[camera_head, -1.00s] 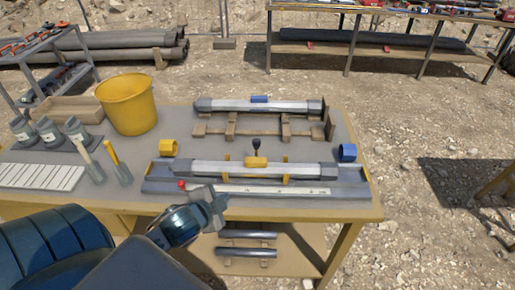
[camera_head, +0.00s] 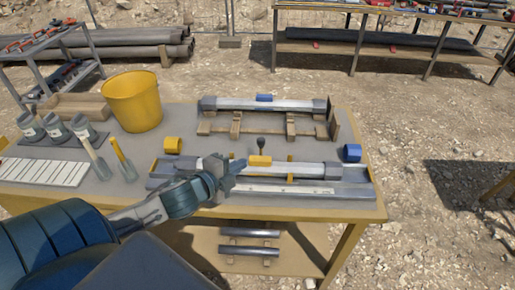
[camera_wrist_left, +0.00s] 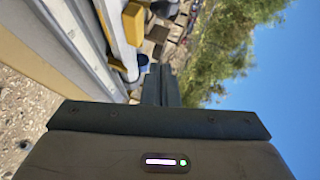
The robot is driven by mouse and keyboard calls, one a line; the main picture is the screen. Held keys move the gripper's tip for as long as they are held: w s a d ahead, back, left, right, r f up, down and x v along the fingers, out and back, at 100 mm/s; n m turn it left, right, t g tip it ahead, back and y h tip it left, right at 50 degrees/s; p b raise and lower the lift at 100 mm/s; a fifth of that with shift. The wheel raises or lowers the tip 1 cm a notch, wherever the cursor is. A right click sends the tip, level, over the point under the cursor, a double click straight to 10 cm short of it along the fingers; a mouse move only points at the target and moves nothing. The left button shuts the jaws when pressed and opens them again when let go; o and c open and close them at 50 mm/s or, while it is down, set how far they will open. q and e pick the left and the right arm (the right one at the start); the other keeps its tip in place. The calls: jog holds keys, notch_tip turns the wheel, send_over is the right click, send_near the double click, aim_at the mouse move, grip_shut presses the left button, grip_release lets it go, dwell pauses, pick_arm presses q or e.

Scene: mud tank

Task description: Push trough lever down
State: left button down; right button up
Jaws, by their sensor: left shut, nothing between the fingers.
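The trough (camera_head: 330,190) lies along the front of the table with a grey tube (camera_head: 312,169) in it. A yellow clamp (camera_head: 260,160) sits over the tube, and an upright lever with a black knob (camera_head: 261,142) rises behind it. My left gripper (camera_head: 240,165) is shut and empty, its tips just left of the clamp and above the trough. I cannot tell whether it touches anything. My gripper and forearm cover the trough's left part; no red knob shows there. In the left wrist view the dark fingers (camera_wrist_left: 160,85) point toward yellow and blue parts. My right gripper is not in view.
A second tube (camera_head: 285,104) with a blue clamp lies on a wooden rack behind. A yellow bucket (camera_head: 132,102), yellow ring (camera_head: 172,145) and blue ring (camera_head: 351,153) stand around. Trowels and grey cups are at the left.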

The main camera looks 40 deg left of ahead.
aim_at(258, 157)
pick_arm(q)
jog(key=x, duration=0.4)
jog(key=a+p+x, duration=0.1)
jog(key=x, duration=0.3)
jog(key=a+p+x, duration=0.1)
jog(key=x, duration=0.2)
jog(key=shift+w+f, duration=0.2)
jog(key=shift+w, duration=0.2)
jog(key=shift+w+a+f, duration=0.25)
jog(key=shift+a, duration=0.05)
jog(key=shift+r, duration=0.1)
